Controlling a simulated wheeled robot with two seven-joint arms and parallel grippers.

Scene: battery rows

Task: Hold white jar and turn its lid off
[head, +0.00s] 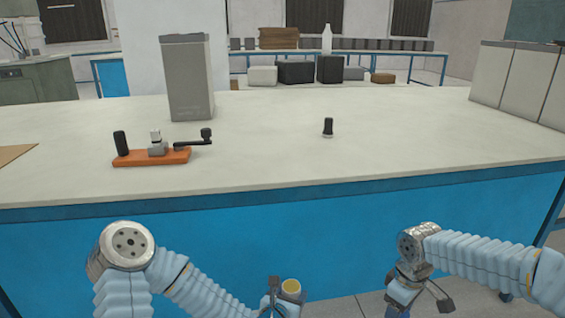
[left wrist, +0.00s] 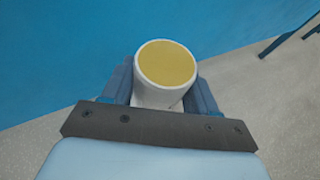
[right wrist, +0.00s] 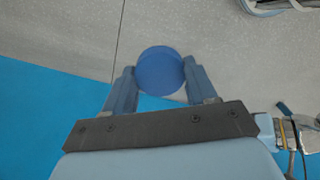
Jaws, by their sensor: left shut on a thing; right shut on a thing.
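The white jar (left wrist: 152,98) is in the left wrist view, its top open and a yellow surface showing at its mouth. My left gripper (left wrist: 163,92) is shut on the jar's sides. In the head view the jar (head: 291,287) shows low in front of the bench. My right gripper (right wrist: 160,82) is shut on a round blue lid (right wrist: 160,70), seen face-on in the right wrist view. The lid is off the jar and well to its right.
The pale bench top (head: 400,150) has a blue front (head: 340,220). On it are an orange-based crank device (head: 150,158), a small black-topped item (head: 328,128) and a tall grey box (head: 187,78). Both grippers are in open space before the bench.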

